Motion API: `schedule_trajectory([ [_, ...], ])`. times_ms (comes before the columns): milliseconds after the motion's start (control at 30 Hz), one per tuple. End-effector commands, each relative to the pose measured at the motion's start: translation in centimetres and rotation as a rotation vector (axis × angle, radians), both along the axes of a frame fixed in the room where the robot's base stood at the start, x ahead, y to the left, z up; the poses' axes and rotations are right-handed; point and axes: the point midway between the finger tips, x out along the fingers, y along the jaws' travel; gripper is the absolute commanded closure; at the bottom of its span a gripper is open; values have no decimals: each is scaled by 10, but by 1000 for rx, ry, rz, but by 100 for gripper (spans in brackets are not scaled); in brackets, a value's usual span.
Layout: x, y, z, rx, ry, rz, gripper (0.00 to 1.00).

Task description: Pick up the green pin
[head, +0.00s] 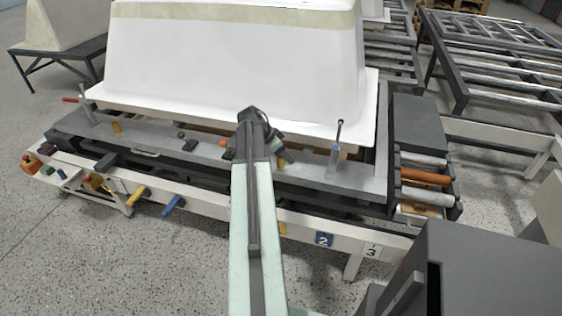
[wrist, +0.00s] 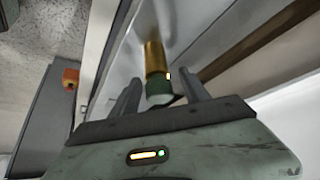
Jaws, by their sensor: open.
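The green pin shows in the wrist view as a brass-coloured shaft with a dark green end (wrist: 159,92). It stands against the grey metal frame. My gripper (wrist: 161,84) is open, with one finger on each side of the green end. I see a gap on both sides, so the fingers appear apart from it. In the head view my arm hides much of this spot. Only a small yellow-gold piece (head: 287,157), likely the pin's shaft, shows beside my gripper on the frame's front rail.
A large white tub shell (head: 230,60) stands right behind the frame rail (head: 320,172). An upright clamp handle (head: 336,140) is to the right. Another yellow pin (head: 117,128) is to the left. In the wrist view an orange knob (wrist: 70,78) sits at the left.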

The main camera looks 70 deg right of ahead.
Motion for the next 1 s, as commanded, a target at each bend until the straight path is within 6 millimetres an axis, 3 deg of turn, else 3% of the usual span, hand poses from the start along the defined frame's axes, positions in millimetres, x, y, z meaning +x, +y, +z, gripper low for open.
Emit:
schedule_trajectory([
  [200, -1, -1, -2, 0, 0, 0, 46],
  [400, -1, -1, -1, 1, -1, 0, 100],
  [767, -2, -1, 4, 1, 0, -1, 100],
  [1000, -2, -1, 43, 1, 0, -1, 100],
])
